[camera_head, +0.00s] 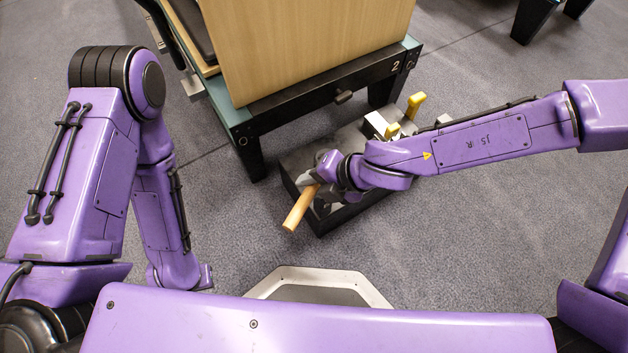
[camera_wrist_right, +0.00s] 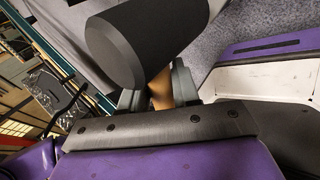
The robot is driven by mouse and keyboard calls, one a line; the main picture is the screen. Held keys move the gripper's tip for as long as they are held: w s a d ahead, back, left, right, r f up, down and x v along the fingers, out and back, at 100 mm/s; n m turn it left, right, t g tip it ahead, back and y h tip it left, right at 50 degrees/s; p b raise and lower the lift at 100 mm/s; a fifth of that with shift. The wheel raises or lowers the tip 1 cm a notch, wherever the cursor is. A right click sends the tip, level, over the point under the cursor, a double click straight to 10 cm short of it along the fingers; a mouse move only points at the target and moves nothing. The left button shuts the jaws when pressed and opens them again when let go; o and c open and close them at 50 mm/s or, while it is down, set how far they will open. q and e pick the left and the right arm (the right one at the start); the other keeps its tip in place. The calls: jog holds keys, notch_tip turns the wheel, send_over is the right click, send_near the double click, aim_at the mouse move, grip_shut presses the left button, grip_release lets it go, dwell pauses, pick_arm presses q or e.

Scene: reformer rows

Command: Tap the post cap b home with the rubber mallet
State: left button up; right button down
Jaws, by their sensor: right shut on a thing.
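My right gripper (camera_head: 322,188) is shut on the rubber mallet above the black case. The mallet's wooden handle (camera_head: 300,208) sticks out of it toward the lower left in the head view. In the right wrist view the dark mallet head (camera_wrist_right: 150,38) is large and close, just beyond the fingers (camera_wrist_right: 160,92), with a bit of handle between them. I cannot make out post cap b in either view. My left arm hangs at the left of the head view; its gripper does not show.
A reformer with a wooden panel (camera_head: 310,45) and a dark frame (camera_head: 320,95) marked 2 stands behind the case (camera_head: 345,215). The case holds a yellow-topped item (camera_head: 415,103) and other pieces, partly covered by my right arm. Grey carpet (camera_head: 470,240) is clear to the right.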

notch_tip(320, 180, down, 5)
jog(key=b, duration=0.5)
notch_tip(320, 180, up, 5)
jog(key=p, duration=0.5)
jog(key=shift+f, duration=0.4)
jog(key=shift+r, duration=0.2)
notch_tip(320, 180, down, 5)
jog(key=b, duration=0.4)
jog(key=shift+y, duration=0.3)
notch_tip(320, 180, up, 4)
jog(key=p, duration=0.4)
jog(key=shift+r+p, duration=0.25)
jog(key=shift+p, duration=0.05)
